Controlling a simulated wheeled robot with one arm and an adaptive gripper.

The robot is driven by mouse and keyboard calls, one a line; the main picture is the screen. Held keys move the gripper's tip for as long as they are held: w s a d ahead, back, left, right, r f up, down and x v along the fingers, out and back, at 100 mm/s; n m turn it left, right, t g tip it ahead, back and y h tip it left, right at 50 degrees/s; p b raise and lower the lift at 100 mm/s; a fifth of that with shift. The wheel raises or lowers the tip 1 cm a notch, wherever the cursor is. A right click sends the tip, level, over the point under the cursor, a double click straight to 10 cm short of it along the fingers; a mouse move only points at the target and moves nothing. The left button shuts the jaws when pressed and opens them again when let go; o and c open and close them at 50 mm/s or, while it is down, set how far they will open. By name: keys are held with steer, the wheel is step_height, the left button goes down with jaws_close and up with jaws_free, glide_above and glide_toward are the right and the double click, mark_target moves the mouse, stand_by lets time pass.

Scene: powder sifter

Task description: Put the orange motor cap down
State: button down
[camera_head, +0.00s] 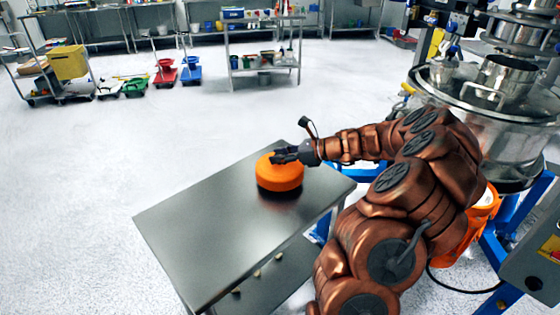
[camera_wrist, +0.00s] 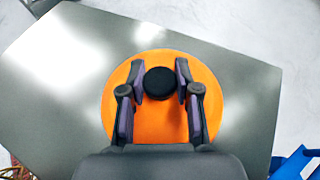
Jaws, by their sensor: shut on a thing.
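The orange motor cap (camera_head: 280,177) is a round orange disc with a black knob (camera_wrist: 160,83) on top. My gripper (camera_head: 283,156) comes from the right and is shut on the cap by its knob, one finger on each side. In the wrist view the orange disc (camera_wrist: 160,132) lies below my gripper (camera_wrist: 160,82). The cap is over the right part of the steel table (camera_head: 205,220), with a dark shadow or reflection under it. I cannot tell whether its underside touches the table.
The table top is bare to the left and front of the cap. The steel sifter (camera_head: 490,115) with its blue frame (camera_head: 505,228) stands at the right. Carts and a shelf trolley (camera_head: 263,50) stand far back, beyond open floor.

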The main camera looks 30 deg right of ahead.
mark_target(280, 165)
steer(key=shift+f, duration=1.1)
steer(key=shift+f, duration=0.1)
steer(key=c, duration=0.8)
jaws_free()
